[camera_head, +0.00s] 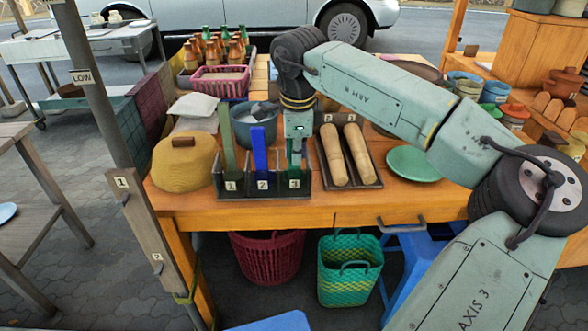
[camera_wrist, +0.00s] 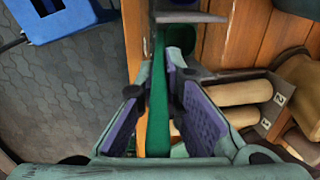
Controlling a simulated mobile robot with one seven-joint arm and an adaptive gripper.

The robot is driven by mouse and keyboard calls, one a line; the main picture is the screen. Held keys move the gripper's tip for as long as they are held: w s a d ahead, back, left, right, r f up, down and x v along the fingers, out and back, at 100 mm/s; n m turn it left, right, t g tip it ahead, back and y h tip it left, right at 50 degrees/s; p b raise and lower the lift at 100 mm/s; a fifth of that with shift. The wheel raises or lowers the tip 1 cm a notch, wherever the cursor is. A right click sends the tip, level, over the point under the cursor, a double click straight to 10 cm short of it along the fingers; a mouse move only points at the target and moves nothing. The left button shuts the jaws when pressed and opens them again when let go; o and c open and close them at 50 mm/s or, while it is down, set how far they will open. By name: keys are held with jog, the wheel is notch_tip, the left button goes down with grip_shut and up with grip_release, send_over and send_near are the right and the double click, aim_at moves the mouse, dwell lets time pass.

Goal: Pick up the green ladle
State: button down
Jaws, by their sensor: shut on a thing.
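The green ladle (camera_head: 294,172) stands upright in the slot marked 3 of the dark rack (camera_head: 305,184) at the table's front edge. My gripper (camera_head: 297,150) comes down from above and is shut on this handle. In the wrist view the green handle (camera_wrist: 158,100) runs between the purple pads of my gripper (camera_wrist: 157,88). A blue handle (camera_head: 260,152) stands in slot 2, and a duller green handle (camera_head: 227,142) in slot 1.
A tray (camera_head: 372,179) with two rolling pins lies right of the rack, with a green plate (camera_head: 414,163) beyond it. A yellow-brown lidded dome (camera_head: 184,163) stands left. A blue-grey pot (camera_head: 254,128) is behind the handles.

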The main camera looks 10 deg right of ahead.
jog(key=shift+r, duration=0.1)
jog(key=v, duration=0.3)
jog(key=w+b+v, duration=0.1)
jog(key=v, duration=0.2)
jog(key=w+v, duration=0.1)
jog(key=v, duration=0.2)
jog(key=shift+d+r, duration=0.15)
jog(key=shift+r, duration=0.35)
dwell(0.3)
